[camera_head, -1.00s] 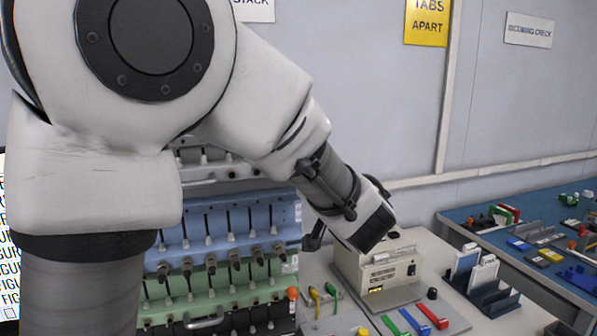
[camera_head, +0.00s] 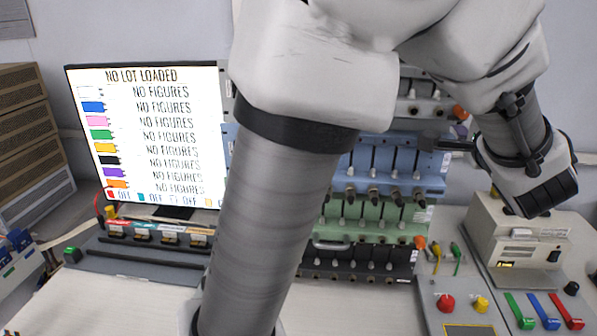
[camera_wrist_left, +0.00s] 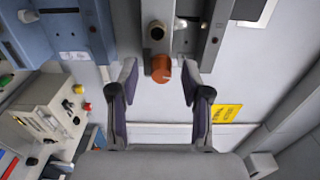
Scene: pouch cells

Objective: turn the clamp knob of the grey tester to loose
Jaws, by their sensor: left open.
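The grey tester (camera_head: 408,105) is the top unit of the stacked testers, partly hidden behind my left arm. Its orange clamp knob (camera_head: 460,112) is at its right end. My left gripper (camera_head: 446,138) is at that end, partly hidden by its own wrist. In the left wrist view the gripper (camera_wrist_left: 160,78) is open, with one finger on each side of the orange knob (camera_wrist_left: 161,69). Gaps show between knob and fingers, so it is not gripped. I cannot tell whether the knob is set to tight or loose. My right gripper is not in view.
A beige device (camera_head: 515,245) stands right, near red and yellow buttons. A screen (camera_head: 150,135) reads "NO LOT LOADED".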

